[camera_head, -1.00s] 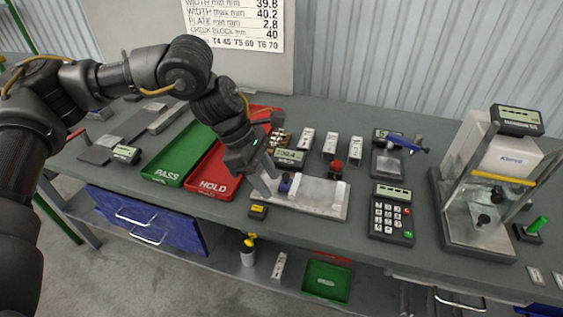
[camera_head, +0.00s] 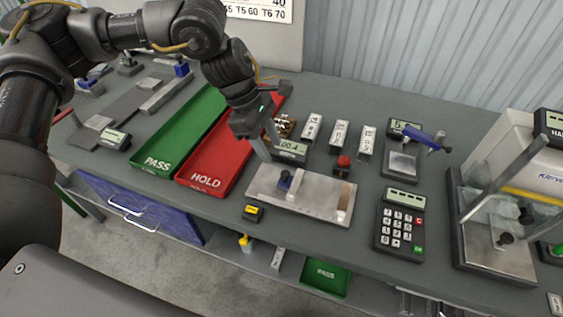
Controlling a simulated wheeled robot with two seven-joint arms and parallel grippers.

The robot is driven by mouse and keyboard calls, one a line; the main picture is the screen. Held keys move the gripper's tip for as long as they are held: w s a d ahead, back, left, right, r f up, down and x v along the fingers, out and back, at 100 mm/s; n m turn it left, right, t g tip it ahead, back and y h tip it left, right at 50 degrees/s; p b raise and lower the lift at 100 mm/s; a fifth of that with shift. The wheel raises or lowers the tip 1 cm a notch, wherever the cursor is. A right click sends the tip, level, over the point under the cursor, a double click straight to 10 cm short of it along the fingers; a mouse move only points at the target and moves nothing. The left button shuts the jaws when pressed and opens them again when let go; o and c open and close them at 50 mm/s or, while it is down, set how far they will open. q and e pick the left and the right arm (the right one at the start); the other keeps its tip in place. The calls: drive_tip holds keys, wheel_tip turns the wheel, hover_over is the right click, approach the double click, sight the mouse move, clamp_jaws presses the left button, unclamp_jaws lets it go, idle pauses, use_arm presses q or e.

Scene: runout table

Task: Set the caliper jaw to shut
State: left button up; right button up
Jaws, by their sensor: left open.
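The caliper is a flat metal plate (camera_head: 318,209) near the front of the bench. A small readout (camera_head: 291,147) behind the plate seems to show 00.4. My left gripper (camera_head: 268,151) is open and empty, above and left of the blue block, apart from it. My right gripper is out of view.
The red HOLD tray (camera_head: 207,182) and green PASS tray (camera_head: 155,163) lie to the left. A red knob (camera_head: 343,161), several white numbered blocks (camera_head: 339,134) and a keypad (camera_head: 400,222) stand behind and right. A small yellow-black box (camera_head: 253,212) sits at the front.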

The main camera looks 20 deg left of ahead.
sight(285, 172)
use_arm(q)
drive_tip(key=p+x, duration=0.1)
drive_tip(key=x, duration=0.5)
drive_tip(key=shift+w, duration=0.1)
drive_tip(key=shift+d+f+p, duration=0.3)
drive_tip(key=shift+f, duration=0.35)
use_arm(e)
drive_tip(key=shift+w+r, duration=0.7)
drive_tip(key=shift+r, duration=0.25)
use_arm(q)
drive_tip(key=shift+c, duration=0.3)
clamp_jaws()
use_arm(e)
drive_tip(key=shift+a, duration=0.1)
